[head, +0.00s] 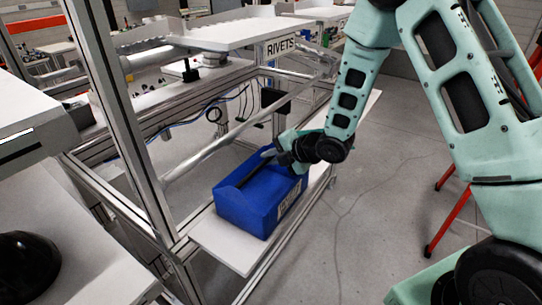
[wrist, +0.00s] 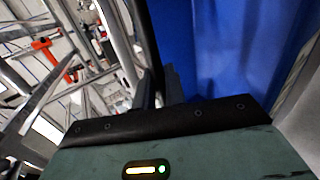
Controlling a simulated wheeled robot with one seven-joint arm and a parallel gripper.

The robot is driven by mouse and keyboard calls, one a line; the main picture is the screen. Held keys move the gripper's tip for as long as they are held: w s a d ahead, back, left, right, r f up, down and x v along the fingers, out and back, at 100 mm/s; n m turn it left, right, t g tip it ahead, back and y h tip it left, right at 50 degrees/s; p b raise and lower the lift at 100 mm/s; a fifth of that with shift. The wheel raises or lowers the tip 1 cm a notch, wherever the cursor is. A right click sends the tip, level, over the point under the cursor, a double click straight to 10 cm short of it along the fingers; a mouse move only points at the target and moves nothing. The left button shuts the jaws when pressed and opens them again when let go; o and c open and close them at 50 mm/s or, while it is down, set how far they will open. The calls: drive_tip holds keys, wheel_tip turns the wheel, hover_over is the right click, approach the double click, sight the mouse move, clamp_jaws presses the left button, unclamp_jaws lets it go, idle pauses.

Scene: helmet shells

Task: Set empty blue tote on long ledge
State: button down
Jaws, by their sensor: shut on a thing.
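The blue tote (head: 255,205) is over the long white ledge (head: 228,243) of the metal frame, toward its near part. It looks level, and its base appears to be at or just above the ledge; I cannot tell if it bears full weight there. A white label is on its front right side. My gripper (head: 273,155) is shut on the tote's far rim. In the wrist view the blue tote (wrist: 235,50) fills the right half, beside the dark fingers (wrist: 165,85). Its interior shows no contents from the head view, though part is hidden.
A metal post (head: 135,130) stands close to the tote's left. A shelf marked RIVETS (head: 235,32) is above and behind. A dark helmet shell (head: 28,265) sits at the lower left. Red stand legs (head: 450,210) are at the right. The ledge's far part (head: 365,105) and nearby floor look clear.

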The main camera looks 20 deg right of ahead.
drive_tip(key=c, duration=1.5)
unclamp_jaws()
drive_tip(key=shift+o, duration=0.2)
drive_tip(key=b+v, duration=0.4)
drive_tip(key=v, duration=0.8)
drive_tip(key=s+a+m+g+h, duration=0.2)
drive_tip(key=s+a+m+h, duration=0.25)
drive_tip(key=a+m, duration=0.35)
drive_tip(key=s+a+f+m+g+h+b, duration=0.1)
drive_tip(key=s+a+m+g, duration=0.2)
drive_tip(key=s, duration=0.8)
drive_tip(key=s+a+f+m+g+b, duration=0.1)
drive_tip(key=s+a+m+g+b, duration=0.1)
drive_tip(key=s+m, duration=0.4)
drive_tip(key=shift+s+a+g+h, duration=0.35)
drive_tip(key=shift+s+a+g, duration=0.55)
drive_tip(key=shift+s, duration=1.85)
